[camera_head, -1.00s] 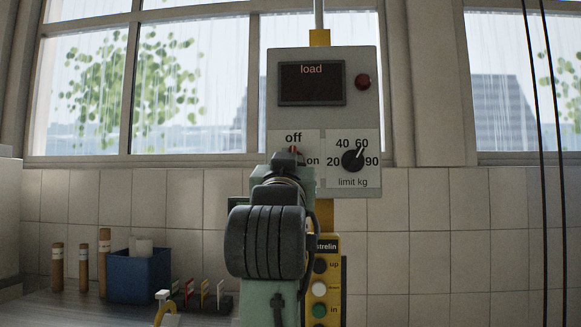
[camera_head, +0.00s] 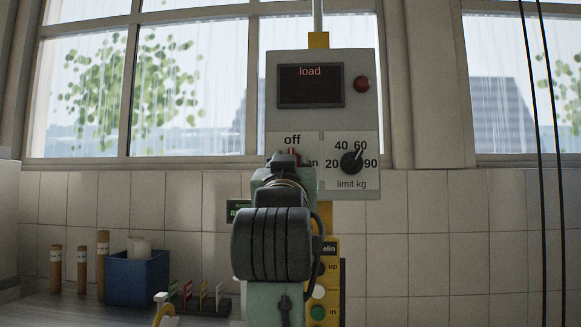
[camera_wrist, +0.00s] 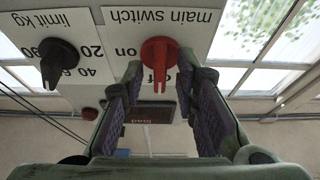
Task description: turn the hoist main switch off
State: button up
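The main switch (camera_wrist: 158,52) is a red rotary knob on the grey hoist panel (camera_head: 360,115). In the upside-down wrist view its handle points down the picture, at the partly covered "off" label; "on" is to its left. In the head view only a bit of red (camera_head: 293,153) shows below "off", behind my gripper (camera_head: 286,160). In the wrist view my gripper (camera_wrist: 161,75) is open. Its two fingers stand apart on either side of the handle, with visible gaps, and I see no contact.
The limit dial (camera_head: 352,162) is right of the switch, the dark load display (camera_head: 311,85) and red lamp (camera_head: 362,84) above. A yellow button pendant (camera_head: 328,280) hangs below. A blue box (camera_head: 138,278) and several tubes stand on the left. Two cables (camera_head: 541,150) hang at right.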

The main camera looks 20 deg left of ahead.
jog(key=v, duration=1.2)
dwell(0.4)
